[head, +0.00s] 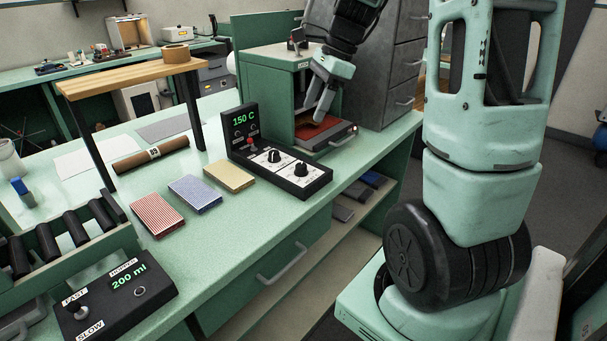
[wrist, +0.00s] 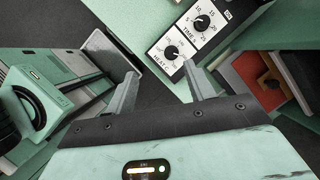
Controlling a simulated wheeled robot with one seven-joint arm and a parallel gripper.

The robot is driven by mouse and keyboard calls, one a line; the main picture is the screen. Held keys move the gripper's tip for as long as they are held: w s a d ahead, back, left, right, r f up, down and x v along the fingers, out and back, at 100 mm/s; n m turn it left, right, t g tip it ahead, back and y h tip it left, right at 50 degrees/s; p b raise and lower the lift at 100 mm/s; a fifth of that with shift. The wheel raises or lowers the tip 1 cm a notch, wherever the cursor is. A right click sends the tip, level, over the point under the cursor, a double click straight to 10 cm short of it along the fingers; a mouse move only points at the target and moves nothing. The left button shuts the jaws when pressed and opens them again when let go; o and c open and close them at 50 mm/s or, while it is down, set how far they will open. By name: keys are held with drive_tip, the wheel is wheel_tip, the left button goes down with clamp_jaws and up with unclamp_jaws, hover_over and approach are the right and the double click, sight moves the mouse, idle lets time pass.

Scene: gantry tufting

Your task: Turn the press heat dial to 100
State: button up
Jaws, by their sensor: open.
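The press heat dial (wrist: 171,53) is a black round knob on a white plate marked HEAT. Its exact pointer setting is too small to read. In the head view I take it to be the front knob (head: 302,169) on the black control box (head: 313,187). The green display (head: 240,119) reads 150 C. A second knob, marked TIME (wrist: 202,22), sits beside it. My gripper (head: 320,108) is open and empty, in front of the green press (head: 266,83). In the wrist view the fingers (wrist: 160,80) point toward the dial but do not hold it.
The press has a red bed (head: 318,131) right behind the box. A second box (head: 118,300) reading 200 ml is at front left. The bench edge is close to the control box.

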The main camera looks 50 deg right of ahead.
drive_tip(key=s+d+m, duration=0.1)
drive_tip(key=d+m, duration=0.1)
drive_tip(key=d, duration=0.2)
drive_tip(key=b, duration=0.1)
approach(302, 165)
drive_tip(key=shift+m+t, duration=0.3)
drive_tip(key=x, duration=0.8)
drive_tip(key=shift+s+a+f, duration=0.15)
drive_tip(key=shift+a+f, duration=0.05)
drive_tip(key=shift+f, duration=0.25)
drive_tip(key=c, duration=1)
